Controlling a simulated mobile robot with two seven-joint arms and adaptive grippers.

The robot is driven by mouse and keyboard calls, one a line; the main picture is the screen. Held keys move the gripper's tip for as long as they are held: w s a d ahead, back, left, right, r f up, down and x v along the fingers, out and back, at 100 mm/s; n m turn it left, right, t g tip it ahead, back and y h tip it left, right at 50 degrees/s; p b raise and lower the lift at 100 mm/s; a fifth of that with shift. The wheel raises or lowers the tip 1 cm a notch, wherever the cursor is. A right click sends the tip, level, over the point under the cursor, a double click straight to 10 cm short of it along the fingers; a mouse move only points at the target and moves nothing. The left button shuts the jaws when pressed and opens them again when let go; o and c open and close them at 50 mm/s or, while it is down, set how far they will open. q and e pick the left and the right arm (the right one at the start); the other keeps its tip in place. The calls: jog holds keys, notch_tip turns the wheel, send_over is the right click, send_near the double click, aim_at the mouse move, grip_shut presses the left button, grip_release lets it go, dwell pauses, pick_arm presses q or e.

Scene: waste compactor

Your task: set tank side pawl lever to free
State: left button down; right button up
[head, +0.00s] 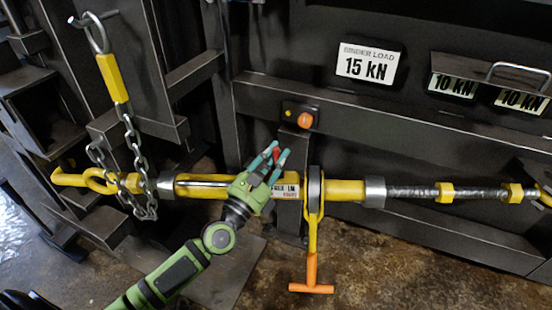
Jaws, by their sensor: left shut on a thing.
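A yellow load binder (341,190) runs level across the view, with a dark ratchet housing (315,185) at its middle. A yellow handle with an orange T-grip (311,287) hangs straight down from the housing. My left gripper (272,159), green with teal fingertips, is over the barrel just left of the housing. It is shut on a small red part (275,151) showing between its fingertips, perhaps the pawl lever's tip. The gripper hides most of that part and some of the barrel. A small label (286,190) beside the fingers is partly covered. My right gripper is out of view.
A steel chain (138,150) hangs from a yellow hook link (112,78) at the left. An orange knob (305,120) sits on the dark frame above the binder. A "BINDER LOAD 15 kN" sign (368,65) is above right. Open floor (385,265) lies at the lower right.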

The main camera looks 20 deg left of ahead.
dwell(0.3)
pick_arm(q)
jog(key=c, duration=1.1)
grip_release()
jog(key=shift+o, duration=0.2)
jog(key=v, duration=1.2)
